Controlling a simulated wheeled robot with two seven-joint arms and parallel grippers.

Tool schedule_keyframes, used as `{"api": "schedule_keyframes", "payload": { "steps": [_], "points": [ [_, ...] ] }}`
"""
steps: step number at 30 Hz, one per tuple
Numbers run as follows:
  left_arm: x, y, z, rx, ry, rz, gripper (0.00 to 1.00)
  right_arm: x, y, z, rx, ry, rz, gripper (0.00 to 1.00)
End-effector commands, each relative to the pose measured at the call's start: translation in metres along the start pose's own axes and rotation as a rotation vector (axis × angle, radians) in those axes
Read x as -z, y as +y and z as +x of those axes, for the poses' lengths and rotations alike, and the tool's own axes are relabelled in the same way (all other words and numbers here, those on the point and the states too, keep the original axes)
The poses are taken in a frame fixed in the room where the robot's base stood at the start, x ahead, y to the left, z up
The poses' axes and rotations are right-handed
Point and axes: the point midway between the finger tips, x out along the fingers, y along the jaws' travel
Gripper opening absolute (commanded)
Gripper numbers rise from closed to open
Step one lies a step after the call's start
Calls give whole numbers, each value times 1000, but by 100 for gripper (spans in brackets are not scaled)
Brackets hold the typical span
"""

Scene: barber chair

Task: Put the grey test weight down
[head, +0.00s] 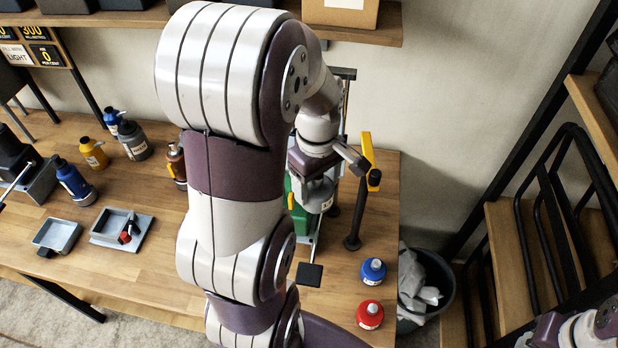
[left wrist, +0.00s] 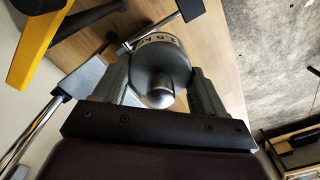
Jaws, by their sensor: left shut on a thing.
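The grey test weight (left wrist: 160,66) is a rounded grey body with a small knob and a pale printed band. In the left wrist view it sits between the two fingers of my left gripper (left wrist: 165,85), which is shut on it. Whether the weight touches anything below is not clear. Only part of my right arm shows at the bottom right corner.
A blue weight (head: 372,271) and a red weight (head: 369,314) stand near the table's right edge. A black post (head: 354,225) and yellow lever (head: 368,150) stand beside the gripper. Several bottles and two grey trays (head: 57,235) are at left. A bin (head: 432,290) stands right of the table.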

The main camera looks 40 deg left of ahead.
Motion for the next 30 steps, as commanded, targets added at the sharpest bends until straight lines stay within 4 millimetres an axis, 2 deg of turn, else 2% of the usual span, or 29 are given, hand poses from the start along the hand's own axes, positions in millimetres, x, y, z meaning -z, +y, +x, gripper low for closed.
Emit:
{"api": "schedule_keyframes", "payload": {
  "steps": [1, 3, 9, 15, 24, 27, 30],
  "points": [
    [9, 10, -7, -1, 1, -1, 0, 2, 0, -12, 0, 0, 0, 43],
    [22, 25, -8, 0, 0, 0, 0, 3, 0, -22, 0, 0, 0, 43],
    [52, 59, -7, -3, 2, 0, 0, 5, 0, -41, 0, 0, 0, 43],
    [64, 73, -4, -4, 3, 1, 0, 6, 0, -47, 0, 0, 0, 43],
    [88, 100, -5, -4, 3, 1, 0, 8, 0, -67, 0, 0, 0, 43],
    [87, 98, -3, -2, 1, 1, 0, 9, 0, -77, 0, 0, 0, 43],
    [87, 99, 2, -3, 3, 1, 0, 10, 0, -79, 0, 0, 0, 43]
  ]
}}
